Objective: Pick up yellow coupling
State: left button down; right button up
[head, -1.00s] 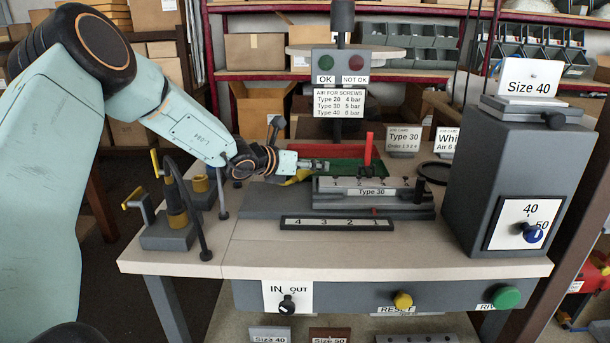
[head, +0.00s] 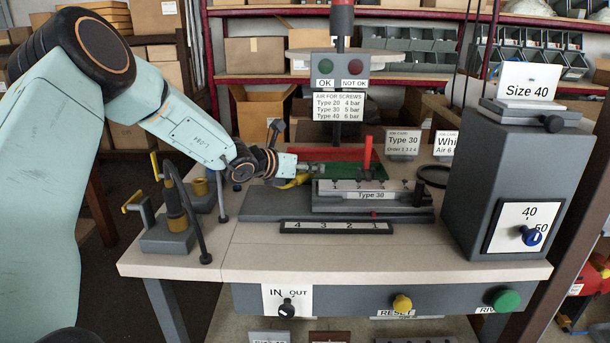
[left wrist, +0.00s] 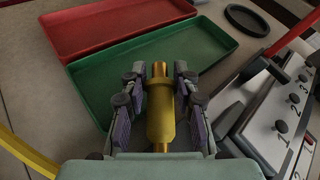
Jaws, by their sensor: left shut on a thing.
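The yellow coupling (left wrist: 160,115) is a brass-yellow cylinder with a narrower, copper-toned tip. In the left wrist view it lies lengthwise between the two finger pads of my left gripper (left wrist: 160,88), which is shut on it. In the head view my left gripper (head: 304,170) is low over the bench, at the left end of the Type 30 fixture (head: 372,190). Yellow shows just under its fingers there, but the coupling's outline is too small to tell. My right gripper is not in view.
A green tray (left wrist: 92,88) and a red tray (left wrist: 115,27) lie beyond the fingers. A yellow strip (left wrist: 22,150) runs at the left. A stand with yellow-handled levers (head: 170,232) is on the bench's left.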

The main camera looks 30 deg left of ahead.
pick_arm(q)
notch_tip(320, 180, up, 10)
jog(key=p, duration=0.4)
jog(key=shift+f, duration=0.15)
jog(key=shift+s, duration=0.1)
